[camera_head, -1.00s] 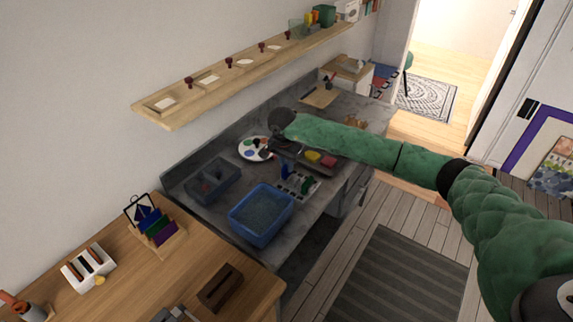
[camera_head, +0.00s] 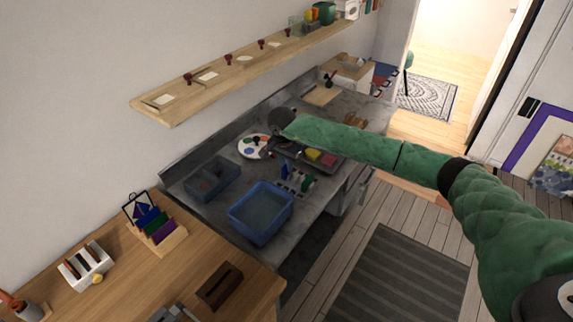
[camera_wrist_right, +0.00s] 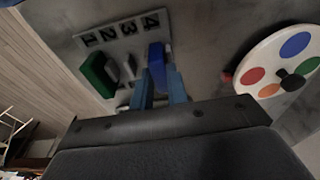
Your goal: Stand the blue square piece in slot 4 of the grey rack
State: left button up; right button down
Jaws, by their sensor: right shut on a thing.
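The grey rack (camera_wrist_right: 124,32) shows in the right wrist view with a number plate reading 1 to 4, upside down there. The blue square piece (camera_wrist_right: 156,58) is edge-on by the number 4 end. My right gripper (camera_wrist_right: 160,80) is shut on it; its two fingers lie on either side. The piece lines up with slot 4, but its lower edge is hidden, so I cannot tell whether it is seated. A green piece (camera_wrist_right: 97,74) stands at the number 1 end. In the head view the blue piece (camera_head: 285,170) is small beside the rack (camera_head: 294,188). My left gripper is out of view.
A paint palette (camera_wrist_right: 271,58) lies beside the rack. On the grey bench stand a blue tub (camera_head: 262,212), a dark divided box (camera_head: 211,178) and a tray with yellow and red blocks (camera_head: 326,160). A wooden table (camera_head: 150,280) is at lower left.

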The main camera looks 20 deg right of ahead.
jog(key=shift+f+b, duration=0.4)
dwell(0.5)
jog(key=c, duration=1.3)
grip_release()
jog(key=shift+r, duration=0.1)
jog(key=shift+r+p, duration=0.4)
jog(key=shift+r, duration=3.05)
